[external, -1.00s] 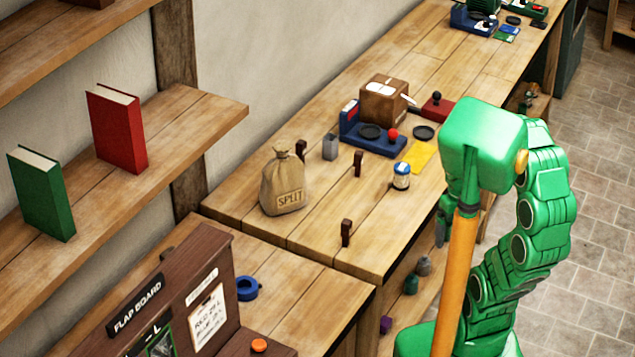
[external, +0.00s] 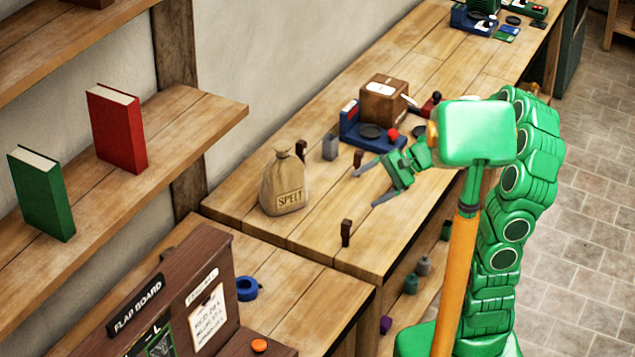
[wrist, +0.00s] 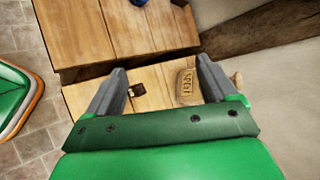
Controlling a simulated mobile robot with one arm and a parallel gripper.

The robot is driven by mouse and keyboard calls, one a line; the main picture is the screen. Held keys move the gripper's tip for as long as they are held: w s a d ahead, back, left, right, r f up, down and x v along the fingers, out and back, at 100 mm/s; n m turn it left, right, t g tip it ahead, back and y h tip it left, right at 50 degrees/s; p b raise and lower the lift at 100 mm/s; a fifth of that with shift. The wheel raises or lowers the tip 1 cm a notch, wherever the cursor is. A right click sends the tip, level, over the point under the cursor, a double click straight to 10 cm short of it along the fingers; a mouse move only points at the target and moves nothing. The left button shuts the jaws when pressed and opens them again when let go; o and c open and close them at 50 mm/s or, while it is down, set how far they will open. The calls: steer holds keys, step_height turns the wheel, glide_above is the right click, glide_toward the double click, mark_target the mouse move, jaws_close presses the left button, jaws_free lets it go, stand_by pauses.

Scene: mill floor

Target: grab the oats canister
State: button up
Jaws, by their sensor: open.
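No canister that I can identify as oats shows now. The small white jar with a blue lid, seen earlier on the bench, is hidden behind my gripper and arm in the external view; its label was too small to read. My gripper (external: 366,188) is open and empty, with its fingers reaching left over the bench, to the right of the tan sack (external: 284,182) marked SPELT. In the wrist view my gripper (wrist: 160,66) has its fingers wide apart, and the sack (wrist: 187,89) shows between them, nearer the right finger.
Dark wooden pegs (external: 346,233) stand on the bench (external: 320,240). A grey block (external: 330,147) and a blue scale (external: 352,130) with a brown box (external: 384,100) are behind. Small grey and green containers (external: 423,265) sit on a lower shelf. A blue ring (external: 247,288) lies nearer.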

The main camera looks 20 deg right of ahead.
steer(key=w+d+f+m+t, duration=0.2)
steer(key=w+d+m+t, duration=0.3)
steer(key=w, duration=0.4)
steer(key=w+d+f+m+t, duration=0.2)
steer(key=w+d+f+m, duration=0.15)
steer(key=w+m, duration=0.35)
steer(key=w+d+f+m+t+h, duration=0.1)
steer(key=w+d+f+m, duration=0.1)
steer(key=d+f+m, duration=0.1)
steer(key=w+d+f+m+t+h, duration=0.1)
steer(key=w+d+f+m, duration=0.1)
steer(key=d+f, duration=0.3)
steer(key=w+d+f+m+h, duration=0.1)
steer(key=w+d+f+m, duration=0.2)
steer(key=d+f+m, duration=0.1)
steer(key=shift+d+t+h, duration=0.4)
steer(key=shift+d, duration=0.45)
steer(key=shift+w+d+f+m, duration=0.2)
steer(key=shift+f+m, duration=0.1)
steer(key=shift+f, duration=0.15)
steer(key=shift+r+x, duration=0.15)
steer(key=shift+x, duration=1.75)
steer(key=shift+r+x, duration=0.15)
steer(key=shift+x, duration=1.7)
steer(key=shift+c, duration=0.3)
steer(key=c, duration=1.1)
steer(key=shift+w, duration=0.1)
steer(key=shift+c, duration=0.2)
